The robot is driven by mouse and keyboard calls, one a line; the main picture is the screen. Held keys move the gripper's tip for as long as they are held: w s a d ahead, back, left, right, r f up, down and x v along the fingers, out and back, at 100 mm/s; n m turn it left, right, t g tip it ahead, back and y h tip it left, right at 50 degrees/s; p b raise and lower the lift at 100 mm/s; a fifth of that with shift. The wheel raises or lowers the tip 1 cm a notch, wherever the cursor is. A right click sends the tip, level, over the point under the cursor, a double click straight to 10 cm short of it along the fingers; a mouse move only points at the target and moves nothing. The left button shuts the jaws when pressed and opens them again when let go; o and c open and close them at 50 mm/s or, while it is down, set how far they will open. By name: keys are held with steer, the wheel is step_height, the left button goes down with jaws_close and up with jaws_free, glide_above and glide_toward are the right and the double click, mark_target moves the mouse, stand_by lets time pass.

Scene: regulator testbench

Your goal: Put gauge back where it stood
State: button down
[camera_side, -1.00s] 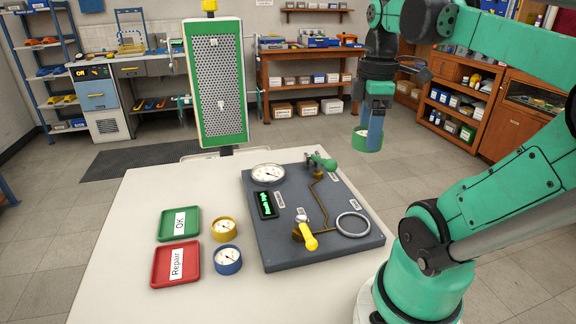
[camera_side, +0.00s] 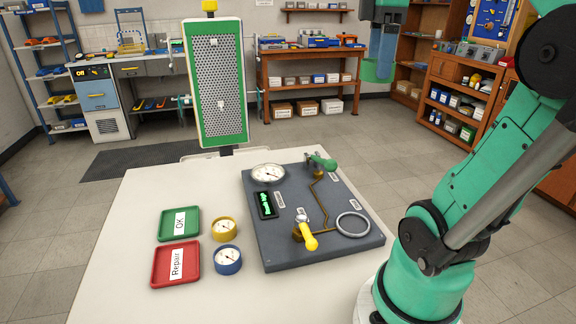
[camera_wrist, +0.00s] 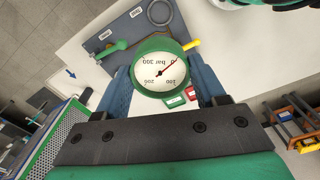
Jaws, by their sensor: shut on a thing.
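The gauge (camera_wrist: 160,62) has a green body and a white dial with a red needle. In the wrist view it sits between the two blue fingers of my gripper (camera_wrist: 163,78), which is shut on it. A yellow gauge (camera_side: 224,230) and a blue gauge (camera_side: 228,260) stand on the table, right of the green OK tray (camera_side: 165,237) and the red Repair tray (camera_side: 160,281). Both trays hold no gauge.
The dark test plate (camera_side: 285,245) carries a large white gauge (camera_side: 268,174), a display (camera_side: 266,204), a green valve handle (camera_side: 323,162), a yellow handle (camera_side: 308,240) and an empty metal ring (camera_side: 353,224). The table (camera_side: 115,245) is bare at its left and front.

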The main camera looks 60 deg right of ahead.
steer(key=shift+r, duration=0.6)
steer(key=w+d+f+n, duration=0.1)
steer(key=w, duration=0.5)
steer(key=n, duration=0.5)
glide_above(223, 209)
step_height(223, 209, down, 27)
steer(key=shift+w+f, duration=0.1)
steer(key=shift+f, duration=2.05)
steer(key=shift+f, duration=0.1)
